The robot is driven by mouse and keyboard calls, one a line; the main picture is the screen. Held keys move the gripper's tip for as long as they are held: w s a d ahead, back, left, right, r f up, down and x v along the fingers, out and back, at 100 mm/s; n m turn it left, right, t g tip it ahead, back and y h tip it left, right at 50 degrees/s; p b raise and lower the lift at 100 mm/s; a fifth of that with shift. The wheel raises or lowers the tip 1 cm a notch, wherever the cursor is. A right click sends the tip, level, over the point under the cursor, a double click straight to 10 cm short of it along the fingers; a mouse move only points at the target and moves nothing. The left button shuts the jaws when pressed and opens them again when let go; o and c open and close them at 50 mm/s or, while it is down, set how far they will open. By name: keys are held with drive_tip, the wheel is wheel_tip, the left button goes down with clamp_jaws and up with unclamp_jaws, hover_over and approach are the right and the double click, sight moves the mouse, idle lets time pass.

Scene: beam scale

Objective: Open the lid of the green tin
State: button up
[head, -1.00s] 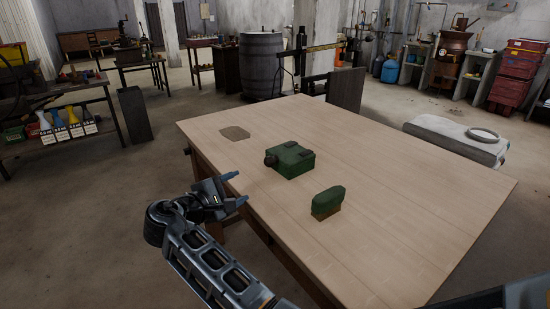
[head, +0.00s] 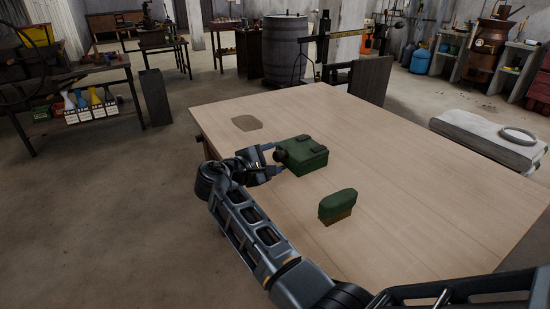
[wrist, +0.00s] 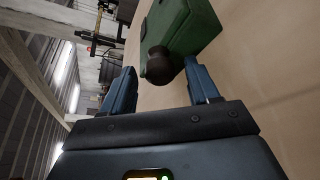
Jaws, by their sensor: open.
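The green tin (head: 308,159) sits on the wooden table (head: 375,170) with its lid shut. A dark round knob (head: 280,155) sticks out from its left side, and two dark hinge-like pieces lie along the far side of its top. My gripper (head: 277,160) is open at the tin's left side, close to the knob. In the wrist view the tin (wrist: 185,28) is at the top, and its knob (wrist: 159,66) lies ahead of and between the two spread fingers (wrist: 162,84), nearer the right one. I cannot tell whether a finger touches the knob.
A brush-like block with a green top (head: 338,204) stands on the table in front of the tin. A flat brownish patch (head: 246,122) lies behind and left of it. A padded bench with a ring (head: 490,140) is at the right. The table's right part is clear.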

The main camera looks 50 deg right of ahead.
drive_tip(key=shift+d+f, duration=0.1)
drive_tip(key=shift+d, duration=0.25)
drive_tip(key=shift+c, duration=0.4)
clamp_jaws()
